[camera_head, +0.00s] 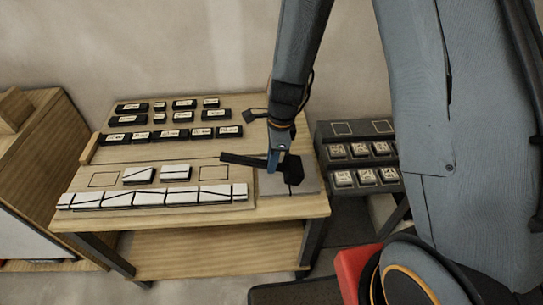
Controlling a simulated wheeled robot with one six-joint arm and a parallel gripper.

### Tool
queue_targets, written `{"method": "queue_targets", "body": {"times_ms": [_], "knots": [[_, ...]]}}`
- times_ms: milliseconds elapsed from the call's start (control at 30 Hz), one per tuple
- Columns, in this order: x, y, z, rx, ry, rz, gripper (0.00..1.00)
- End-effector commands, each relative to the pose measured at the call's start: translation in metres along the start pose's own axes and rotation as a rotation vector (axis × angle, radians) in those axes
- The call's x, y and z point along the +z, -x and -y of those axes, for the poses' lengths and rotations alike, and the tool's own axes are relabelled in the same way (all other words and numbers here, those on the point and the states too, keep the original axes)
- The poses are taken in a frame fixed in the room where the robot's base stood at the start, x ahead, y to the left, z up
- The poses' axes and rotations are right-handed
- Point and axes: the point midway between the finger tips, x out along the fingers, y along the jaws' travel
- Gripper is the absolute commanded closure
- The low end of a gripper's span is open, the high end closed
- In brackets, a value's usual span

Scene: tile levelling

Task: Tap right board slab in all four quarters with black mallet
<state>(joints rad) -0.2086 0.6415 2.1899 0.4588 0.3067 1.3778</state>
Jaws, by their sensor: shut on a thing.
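My gripper (277,160) is shut on the black mallet (240,159) at the right of the wooden table. The mallet's handle points left, and its dark head (291,168) is over a grey pad (304,185). I cannot tell whether the head touches the pad. A pale wooden board (240,204) lies left of the pad. It carries a front row of white slabs with dark lines. Behind that row are two white slabs, the left one (138,175) and the right one (171,174), between two empty outlined squares. The mallet is to the right of both.
Several black blocks with pale labels (173,134) stand in rows at the table's back. A dark stand (335,160) with more pale-topped blocks is to the right. A wooden cabinet (30,150) is at the left. Bare table (285,208) shows along the front edge.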

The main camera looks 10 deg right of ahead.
Motion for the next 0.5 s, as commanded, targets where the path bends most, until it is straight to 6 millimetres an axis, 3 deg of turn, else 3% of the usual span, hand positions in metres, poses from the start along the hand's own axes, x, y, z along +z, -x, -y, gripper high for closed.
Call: {"method": "queue_targets", "body": {"times_ms": [200,500], "knots": [[-0.004,-0.031,0.002,0.0,0.001,0.0,1.0],[-0.007,-0.052,0.001,-0.001,0.0,0.0,1.0]]}}
